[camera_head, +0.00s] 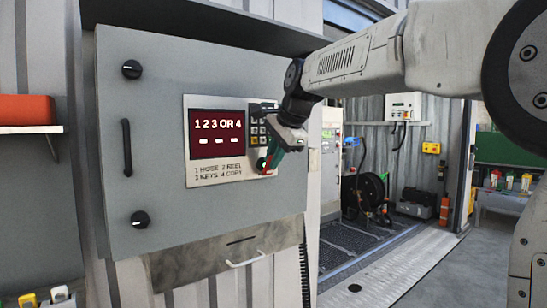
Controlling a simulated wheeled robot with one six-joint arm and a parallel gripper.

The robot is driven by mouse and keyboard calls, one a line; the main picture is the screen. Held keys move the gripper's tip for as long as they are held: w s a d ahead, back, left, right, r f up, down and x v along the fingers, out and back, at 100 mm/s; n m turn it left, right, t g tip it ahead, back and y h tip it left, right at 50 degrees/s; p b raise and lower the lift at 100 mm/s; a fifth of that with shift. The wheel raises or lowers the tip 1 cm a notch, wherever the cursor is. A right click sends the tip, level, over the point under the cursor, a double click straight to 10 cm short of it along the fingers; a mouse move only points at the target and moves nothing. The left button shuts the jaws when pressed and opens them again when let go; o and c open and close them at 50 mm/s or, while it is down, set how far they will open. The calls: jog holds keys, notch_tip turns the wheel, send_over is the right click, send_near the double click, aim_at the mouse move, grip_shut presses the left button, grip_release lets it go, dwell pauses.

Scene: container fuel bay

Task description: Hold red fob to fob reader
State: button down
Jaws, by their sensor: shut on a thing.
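My gripper (275,157) reaches in from the upper right and points down at the lower right of the cabinet's control panel. It is shut on the red fob (267,171), a small red piece showing at its fingertips. The fob reader (261,163) appears to be the small round spot with a green glow on the panel, just left of the fingertips. The fob is at or very close to it; I cannot tell whether they touch. The gripper hides part of the fob and the panel edge.
The grey cabinet (160,190) has a black handle (127,147). A hose reel (371,190) stands in the bay behind.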

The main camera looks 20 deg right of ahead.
dwell(0.3)
jog(key=s+d, duration=0.2)
jog(key=s, duration=0.6)
jog(key=shift+s+d, duration=0.3)
jog(key=shift+d, duration=0.1)
